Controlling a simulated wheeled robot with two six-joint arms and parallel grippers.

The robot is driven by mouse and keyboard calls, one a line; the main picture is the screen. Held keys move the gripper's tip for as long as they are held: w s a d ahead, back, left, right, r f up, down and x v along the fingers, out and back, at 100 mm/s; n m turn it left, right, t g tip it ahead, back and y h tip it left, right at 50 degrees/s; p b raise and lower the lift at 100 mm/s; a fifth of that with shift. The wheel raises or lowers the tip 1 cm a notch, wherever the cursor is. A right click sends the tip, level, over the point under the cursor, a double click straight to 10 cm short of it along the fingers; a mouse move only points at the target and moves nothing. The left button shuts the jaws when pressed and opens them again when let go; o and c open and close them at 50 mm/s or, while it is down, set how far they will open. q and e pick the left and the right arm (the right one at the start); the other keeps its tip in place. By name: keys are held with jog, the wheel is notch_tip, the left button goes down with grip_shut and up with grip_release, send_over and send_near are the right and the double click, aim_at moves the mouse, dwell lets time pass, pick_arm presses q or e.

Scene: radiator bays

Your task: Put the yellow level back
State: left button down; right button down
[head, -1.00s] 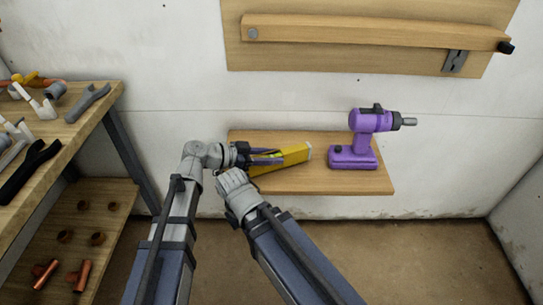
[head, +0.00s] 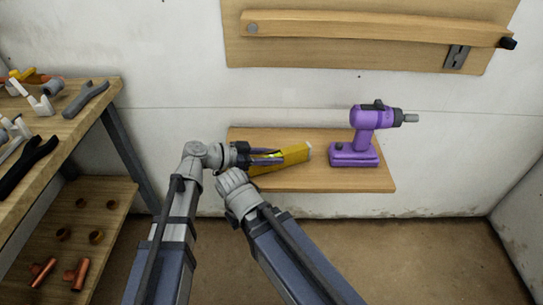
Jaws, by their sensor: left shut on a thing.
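The yellow level (head: 292,156) is at the left part of the wooden wall shelf (head: 330,181), angled with its far end up to the right. My left gripper (head: 262,158) is shut on the near end of the level, which its fingers partly cover. I cannot tell whether the level touches the shelf or is held just above it. My right arm comes in from below, and its wrist is beside the left gripper. The right gripper's fingers are hidden.
A purple drill (head: 367,138) stands on the right part of the shelf. A wooden beam (head: 375,30) is on a wall board above. A workbench (head: 68,128) with tools and pipe fittings stands at left. Bare shelf lies between level and drill.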

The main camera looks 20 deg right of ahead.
pick_arm(q)
jog(key=shift+f, duration=0.2)
jog(key=shift+c, duration=2.2)
grip_release()
jog(key=p+v, duration=0.2)
jog(key=v, duration=0.4)
jog(key=shift+a+r, duration=0.25)
jog(key=shift+s+a+r, duration=0.1)
jog(key=shift+a, duration=0.5)
jog(key=shift+p, duration=0.3)
